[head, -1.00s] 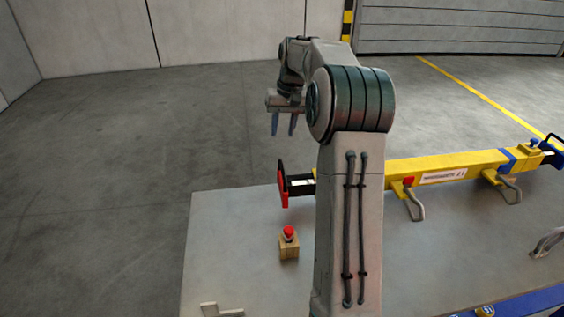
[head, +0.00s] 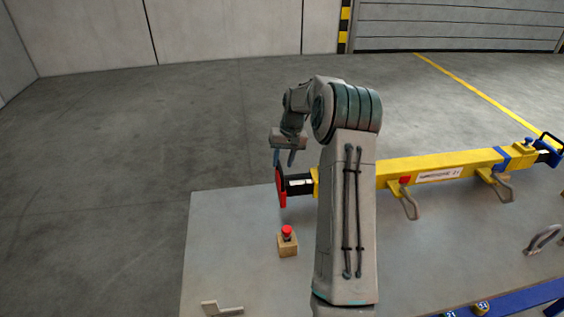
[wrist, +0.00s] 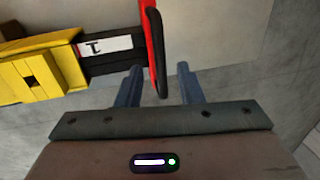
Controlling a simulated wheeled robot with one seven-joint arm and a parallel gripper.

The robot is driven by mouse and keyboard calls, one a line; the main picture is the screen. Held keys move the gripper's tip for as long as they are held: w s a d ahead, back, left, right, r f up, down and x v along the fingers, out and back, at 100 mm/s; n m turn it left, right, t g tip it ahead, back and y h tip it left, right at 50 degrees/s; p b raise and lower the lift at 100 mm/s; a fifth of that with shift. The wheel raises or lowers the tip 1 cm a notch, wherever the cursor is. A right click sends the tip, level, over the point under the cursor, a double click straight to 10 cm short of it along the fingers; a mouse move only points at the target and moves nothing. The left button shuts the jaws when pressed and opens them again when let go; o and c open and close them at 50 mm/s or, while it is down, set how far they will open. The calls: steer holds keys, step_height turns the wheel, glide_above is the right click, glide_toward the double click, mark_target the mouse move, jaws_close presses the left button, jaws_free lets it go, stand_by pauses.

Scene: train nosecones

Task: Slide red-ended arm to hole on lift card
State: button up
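The red-ended arm is a black bar (head: 299,186) with a white label, sticking out of the left end of the yellow beam (head: 425,170). Its upright end plate (head: 281,187) is red, with a black side in the wrist view (wrist: 154,50). The label (wrist: 105,46) shows a dark mark like a 1. My gripper (head: 283,162) is open and empty, pointing down at the plate's top. In the wrist view its fingers (wrist: 160,70) lie on either side of the plate; I cannot tell whether they touch it. I cannot make out a lift card or a hole for sure.
A red button on a wooden block (head: 287,244) stands on the grey table (head: 235,220) in front of the plate. A light bracket (head: 221,309) lies at the front left. Metal hooks (head: 409,203) hang from the beam. Open floor lies to the left.

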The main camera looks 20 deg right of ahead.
steer(key=shift+a+f, duration=0.2)
steer(key=shift+f, duration=0.8)
jaws_close()
steer(key=shift+w, duration=0.1)
